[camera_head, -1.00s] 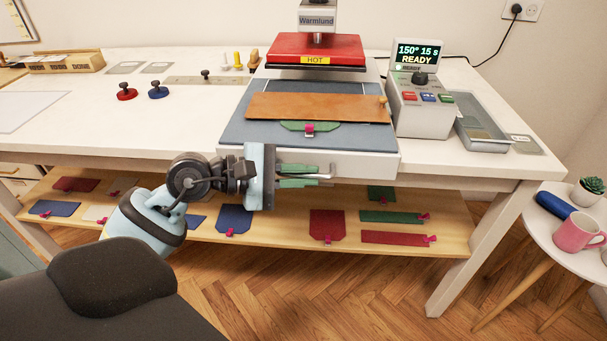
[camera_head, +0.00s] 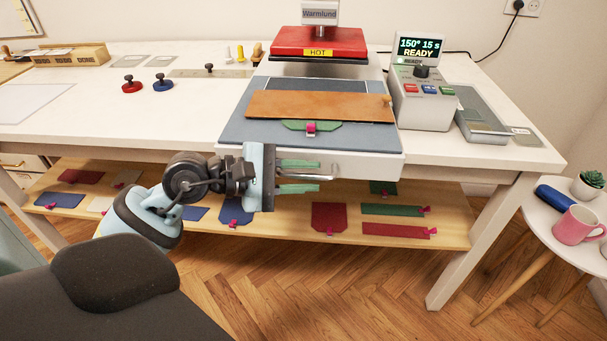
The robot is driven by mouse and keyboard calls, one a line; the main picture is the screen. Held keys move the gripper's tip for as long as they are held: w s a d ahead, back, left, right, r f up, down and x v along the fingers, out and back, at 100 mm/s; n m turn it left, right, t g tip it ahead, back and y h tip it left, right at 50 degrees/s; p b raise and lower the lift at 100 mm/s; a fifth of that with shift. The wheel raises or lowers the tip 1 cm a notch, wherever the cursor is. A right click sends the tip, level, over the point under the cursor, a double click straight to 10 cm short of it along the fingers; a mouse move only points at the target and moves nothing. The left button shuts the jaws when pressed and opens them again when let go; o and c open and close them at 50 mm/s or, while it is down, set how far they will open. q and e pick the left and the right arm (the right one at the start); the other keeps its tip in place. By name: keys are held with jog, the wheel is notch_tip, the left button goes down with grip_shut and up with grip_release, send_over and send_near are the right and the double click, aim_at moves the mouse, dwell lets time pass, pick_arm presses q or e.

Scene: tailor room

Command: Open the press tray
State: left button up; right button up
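The press tray (camera_head: 226,140), a white drawer-like base with a grey-blue pad, extends forward from under the red press head (camera_head: 318,42) to the table's front edge. A brown sheet (camera_head: 318,106) and a green tag piece with a pink clip (camera_head: 298,125) lie on it. Its metal bar handle (camera_head: 331,176) sticks out at the front. My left gripper (camera_head: 305,176) is at the handle, its two green fingers spread apart, one above and one below the bar. Contact with the bar cannot be made out. My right gripper is not in view.
A control box (camera_head: 421,103) reading "READY" and a grey tray (camera_head: 481,128) stand right of the press. Red and blue stamps (camera_head: 131,87) stand left. A wooden shelf (camera_head: 275,232) with coloured tags lies below. A side table (camera_head: 545,205) holds a pink mug (camera_head: 574,226).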

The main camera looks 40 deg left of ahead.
pick_arm(q)
jog(key=shift+o, duration=0.4)
jog(key=b+v, duration=0.1)
jog(key=v, duration=0.5)
jog(key=shift+f, duration=0.15)
jog(key=shift+b+v, duration=0.3)
jog(key=shift+v, duration=0.65)
